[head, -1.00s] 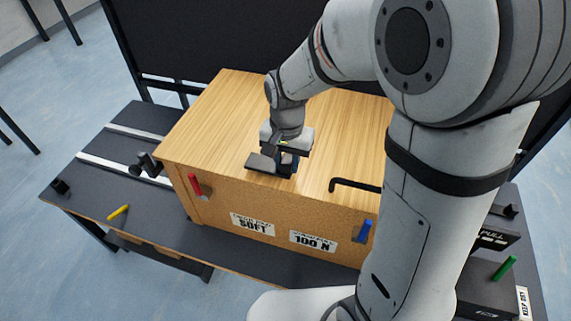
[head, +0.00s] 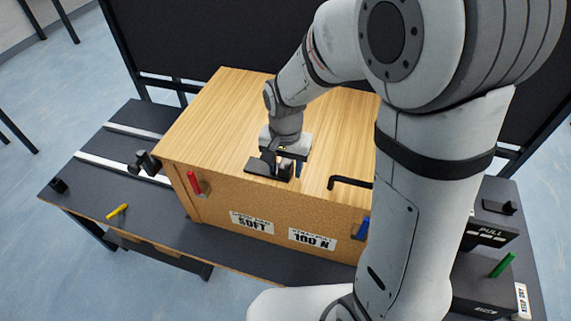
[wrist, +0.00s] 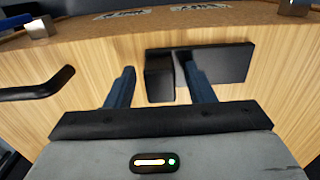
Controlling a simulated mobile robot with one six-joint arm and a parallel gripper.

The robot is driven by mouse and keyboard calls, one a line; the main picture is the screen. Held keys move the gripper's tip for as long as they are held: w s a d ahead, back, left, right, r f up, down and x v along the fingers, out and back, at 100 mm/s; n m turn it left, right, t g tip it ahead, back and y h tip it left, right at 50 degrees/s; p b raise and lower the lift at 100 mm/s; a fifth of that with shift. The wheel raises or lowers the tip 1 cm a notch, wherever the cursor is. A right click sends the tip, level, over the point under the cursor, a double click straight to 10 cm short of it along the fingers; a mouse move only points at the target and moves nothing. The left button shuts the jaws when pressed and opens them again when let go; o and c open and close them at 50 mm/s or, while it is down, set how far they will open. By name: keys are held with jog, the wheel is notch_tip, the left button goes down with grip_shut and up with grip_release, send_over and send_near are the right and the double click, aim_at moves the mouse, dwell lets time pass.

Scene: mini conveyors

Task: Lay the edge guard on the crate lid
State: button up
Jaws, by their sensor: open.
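The edge guard (head: 262,168) is a black flat plate with an upright block. It lies flat on the pale wooden crate lid (head: 225,110), near the front edge. In the wrist view the guard's plate (wrist: 226,64) reaches right from the block (wrist: 160,79). My gripper (head: 284,163) is low over the lid at the guard's right end. Its two blue fingers (wrist: 158,66) are open, one on each side of the block, with visible gaps. The right finger hides part of the plate in the wrist view.
A black bent handle (head: 350,182) lies on the lid to the right. Red (head: 193,182) and blue (head: 362,228) pegs are on the crate's front face. Yellow (head: 117,211) and green (head: 502,265) pegs stand farther out. The lid behind my gripper is clear.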

jog(key=shift+r, duration=0.1)
notch_tip(320, 180, up, 11)
jog(key=s+d+r+n+t, duration=0.1)
jog(key=s+d+n+t, duration=0.2)
jog(key=s+d, duration=0.9)
jog(key=shift+s+d+r+n+b, duration=0.2)
jog(key=shift+s+d+n+b, duration=0.1)
jog(key=shift+s+n, duration=0.15)
jog(key=shift+c, duration=0.3)
jog(key=shift+c, duration=1.1)
